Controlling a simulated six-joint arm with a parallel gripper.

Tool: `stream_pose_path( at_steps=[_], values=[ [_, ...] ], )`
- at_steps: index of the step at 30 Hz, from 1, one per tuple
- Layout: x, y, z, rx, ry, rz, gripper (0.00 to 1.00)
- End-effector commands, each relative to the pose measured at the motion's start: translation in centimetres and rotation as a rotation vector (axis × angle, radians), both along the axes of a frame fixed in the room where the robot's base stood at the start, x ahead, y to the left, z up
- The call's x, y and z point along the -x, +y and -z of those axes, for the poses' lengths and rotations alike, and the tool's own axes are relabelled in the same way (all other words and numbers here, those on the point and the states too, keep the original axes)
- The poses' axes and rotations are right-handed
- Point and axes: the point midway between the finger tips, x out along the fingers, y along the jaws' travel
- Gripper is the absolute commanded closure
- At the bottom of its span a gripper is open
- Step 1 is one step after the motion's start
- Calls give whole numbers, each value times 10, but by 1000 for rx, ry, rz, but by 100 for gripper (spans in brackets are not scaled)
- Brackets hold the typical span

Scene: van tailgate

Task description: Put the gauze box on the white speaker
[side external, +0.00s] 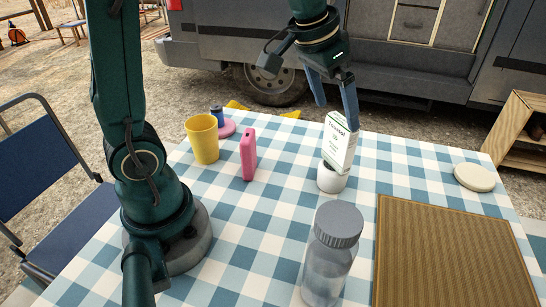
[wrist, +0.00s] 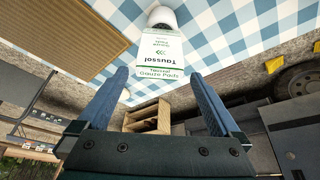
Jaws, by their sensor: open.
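The gauze box (side external: 341,146), white with green print, stands on top of the small white speaker (side external: 331,181), looking slightly tilted in the side view. My gripper (side external: 337,116) is open just above the box. In the wrist view its blue fingers (wrist: 158,74) are spread either side of the box's near end, with gaps between. In the side view one fingertip overlaps the box's top edge; I cannot tell whether it touches.
A clear jar with a grey lid (side external: 330,255) stands in front of the speaker. A brown ribbed mat (side external: 450,255) and a cream disc (side external: 474,177) lie to the right. A yellow cup (side external: 202,140) and a pink upright case (side external: 248,155) stand left. Checked cloth is bare between them.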

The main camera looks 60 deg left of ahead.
Motion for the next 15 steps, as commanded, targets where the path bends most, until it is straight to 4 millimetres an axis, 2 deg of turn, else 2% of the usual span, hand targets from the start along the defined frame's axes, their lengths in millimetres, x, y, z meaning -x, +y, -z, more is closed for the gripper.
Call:
stream_pose_path(
  at_steps=[3,8,11,15],
  values=[
    [5,0,-13,-1,-3,0,0],
    [15,-2,-21,-1,-5,1,0],
    [34,-7,-24,-3,-17,1,0],
    [76,-16,-21,-4,-44,1,0]
  ],
)
